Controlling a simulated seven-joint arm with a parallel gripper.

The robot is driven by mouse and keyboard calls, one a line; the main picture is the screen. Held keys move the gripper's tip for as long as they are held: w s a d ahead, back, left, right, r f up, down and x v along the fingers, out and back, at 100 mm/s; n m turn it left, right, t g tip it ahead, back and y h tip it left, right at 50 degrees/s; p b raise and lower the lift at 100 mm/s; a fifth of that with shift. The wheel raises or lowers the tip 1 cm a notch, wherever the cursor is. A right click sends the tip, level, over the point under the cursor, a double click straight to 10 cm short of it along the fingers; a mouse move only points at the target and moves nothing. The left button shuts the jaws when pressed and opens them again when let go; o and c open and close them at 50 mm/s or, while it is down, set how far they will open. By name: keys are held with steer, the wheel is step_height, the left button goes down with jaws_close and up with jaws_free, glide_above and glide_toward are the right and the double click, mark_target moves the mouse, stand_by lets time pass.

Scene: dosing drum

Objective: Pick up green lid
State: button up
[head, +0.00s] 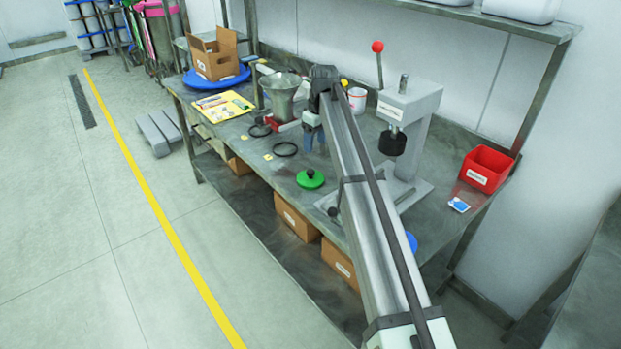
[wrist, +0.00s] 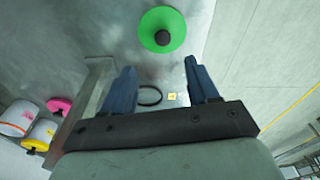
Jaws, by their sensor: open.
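The green lid (head: 310,178) lies flat on the grey metal bench near its front edge, with a dark round knob at its centre. In the wrist view the green lid (wrist: 175,22) shows at the top, ahead of and beyond the fingertips. My gripper (head: 315,140) is above the bench, behind the lid in the head view and apart from it. In the wrist view my gripper (wrist: 160,72) has its two blue fingers spread, with nothing between them.
A grey press (head: 408,125) with a red-knobbed lever stands right of my arm. Black rings (head: 286,149), a metal hopper (head: 282,95) and a yellow board (head: 222,106) are to the left. A red bin (head: 486,168) stands at the right end. The bench around the lid is clear.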

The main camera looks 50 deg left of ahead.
glide_above(311, 171)
steer(key=f, duration=0.6)
steer(key=shift+w+d, duration=0.2)
steer(key=shift+d, duration=0.15)
steer(key=shift+s+a+f, duration=0.15)
steer(key=shift+f, duration=1.2)
steer(key=shift+s+a+f, duration=0.1)
steer(key=shift+s+f, duration=0.05)
steer(key=shift+f, duration=1.2)
steer(key=shift+c, duration=0.2)
steer(key=c, duration=1)
